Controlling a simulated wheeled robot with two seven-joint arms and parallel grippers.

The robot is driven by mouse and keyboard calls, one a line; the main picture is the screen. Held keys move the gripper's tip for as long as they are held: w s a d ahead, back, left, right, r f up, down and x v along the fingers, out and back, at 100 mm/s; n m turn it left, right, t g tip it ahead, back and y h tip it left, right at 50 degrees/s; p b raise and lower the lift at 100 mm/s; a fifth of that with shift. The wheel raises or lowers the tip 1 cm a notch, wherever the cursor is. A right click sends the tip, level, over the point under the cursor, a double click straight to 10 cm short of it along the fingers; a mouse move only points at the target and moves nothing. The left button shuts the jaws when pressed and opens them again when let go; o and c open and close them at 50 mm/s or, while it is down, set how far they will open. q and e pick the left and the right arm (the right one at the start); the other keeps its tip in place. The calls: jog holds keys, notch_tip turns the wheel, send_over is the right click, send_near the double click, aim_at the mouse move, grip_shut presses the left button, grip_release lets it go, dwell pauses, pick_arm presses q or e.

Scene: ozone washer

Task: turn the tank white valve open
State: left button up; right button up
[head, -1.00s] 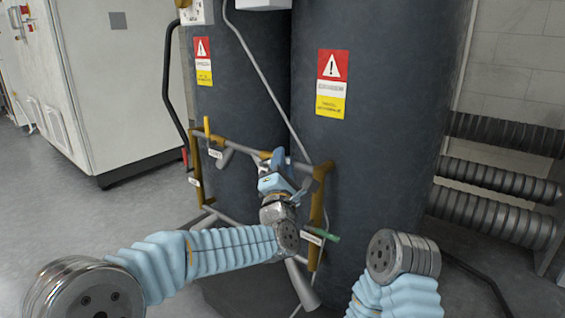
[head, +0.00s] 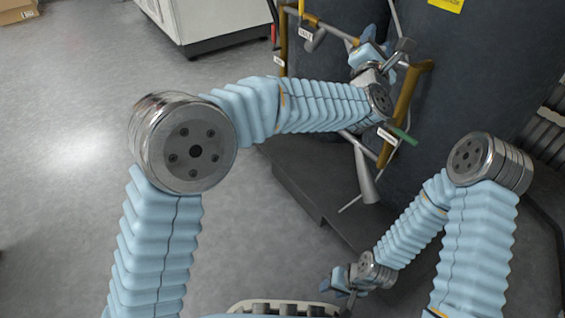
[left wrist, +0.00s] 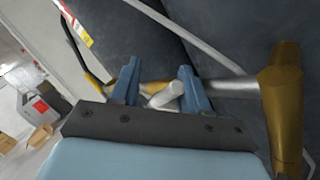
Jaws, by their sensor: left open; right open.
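My left gripper (head: 374,50) is at the pipework on the front of the dark tanks (head: 462,70), its blue fingers open. In the left wrist view, its fingers (left wrist: 157,88) stand apart, with a pale grey-white cylindrical piece (left wrist: 165,94) between them, in front of a pipe; I cannot tell whether they touch it. This looks like the white valve's handle, but its turned position is unclear. In the head view my gripper mostly hides this spot. My right gripper (head: 338,281) is low at the bottom middle, open and away from the pipes.
A white cabinet (head: 215,18) is at the upper left. Ribbed dark pipes (head: 548,140) lie at the right edge. The grey floor (head: 70,130) at left is clear.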

pick_arm(q)
jog(key=shift+w+a+r+n+g+y+p, duration=0.25)
jog(key=shift+r+n+g+p, duration=0.4)
jog(key=shift+p, duration=1.55)
jog(key=shift+w+a+r+n+g+y+p, duration=0.25)
jog(key=shift+n+p, duration=0.6)
jog(key=shift+p, duration=1.3)
jog(key=b+v, duration=0.3)
jog(key=v, duration=1.1)
jog(key=w+a+f+m+g+p, duration=0.15)
jog(key=a+f+m, duration=0.3)
jog(key=f, duration=0.45)
jog(key=w+a+f+m+g+p, duration=0.1)
jog(key=w+a+f+m+g, duration=0.2)
jog(key=f+m, duration=0.35)
jog(key=s+a+f+m+g+p, duration=0.1)
jog(key=s+a+f+m+g, duration=0.1)
jog(key=f, duration=0.6)
jog(key=s+a+f+m+g+p, duration=0.1)
jog(key=s+a+f+m+g, duration=0.2)
jog(key=a+f, duration=0.4)
jog(key=shift+s+f+m, duration=0.6)
jog(key=shift+f+m, duration=0.1)
jog(key=shift+f, duration=0.15)
